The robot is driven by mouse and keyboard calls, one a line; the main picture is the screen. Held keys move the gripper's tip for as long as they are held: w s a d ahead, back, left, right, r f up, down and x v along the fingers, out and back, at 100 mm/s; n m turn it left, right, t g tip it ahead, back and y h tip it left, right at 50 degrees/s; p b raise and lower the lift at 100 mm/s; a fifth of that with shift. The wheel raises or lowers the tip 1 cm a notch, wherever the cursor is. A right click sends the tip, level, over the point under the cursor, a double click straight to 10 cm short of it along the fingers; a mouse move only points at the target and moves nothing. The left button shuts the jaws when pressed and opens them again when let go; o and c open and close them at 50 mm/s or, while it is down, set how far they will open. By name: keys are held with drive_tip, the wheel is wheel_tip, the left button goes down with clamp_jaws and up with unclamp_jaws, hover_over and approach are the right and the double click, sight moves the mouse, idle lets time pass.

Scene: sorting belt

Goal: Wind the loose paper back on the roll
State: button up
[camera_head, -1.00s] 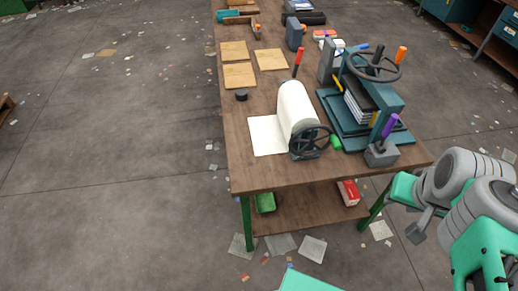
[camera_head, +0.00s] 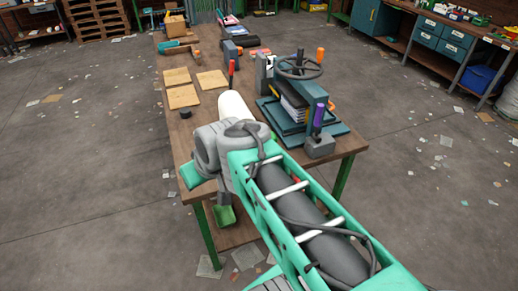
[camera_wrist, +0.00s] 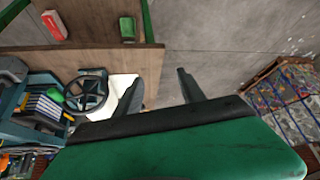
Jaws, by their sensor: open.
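The white paper roll (camera_head: 234,104) is on the wooden table, and my arm hides most of it in the head view. The wrist view shows its dark handwheel (camera_wrist: 87,92) at the left and the white loose sheet (camera_wrist: 122,86) partly behind one finger. The body of the roll cannot be made out clearly there. My gripper (camera_wrist: 160,76) is open and empty, its two fingers apart near the table edge and the loose sheet. I cannot tell how high above the table it is. Its fingers are hidden in the head view.
A teal press (camera_head: 300,95) with a handwheel stands right of the roll. Wooden boards (camera_head: 183,97) and a small black puck (camera_head: 185,114) lie to the left. A red box (camera_wrist: 54,25) and a green item (camera_wrist: 127,28) sit on the lower shelf. The floor left of the table is mostly free.

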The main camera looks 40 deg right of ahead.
drive_tip(key=w+d+f+t+b, duration=0.4)
drive_tip(key=w+d+f+b, duration=0.3)
drive_tip(key=d+f+b, duration=0.3)
drive_tip(key=m+t+h+b, duration=0.5)
drive_tip(key=t+b, duration=0.2)
drive_tip(key=b, duration=0.3)
approach(275, 141)
drive_tip(key=x, duration=1.1)
drive_tip(key=shift+s, duration=0.1)
drive_tip(key=shift+c, duration=0.5)
clamp_jaws()
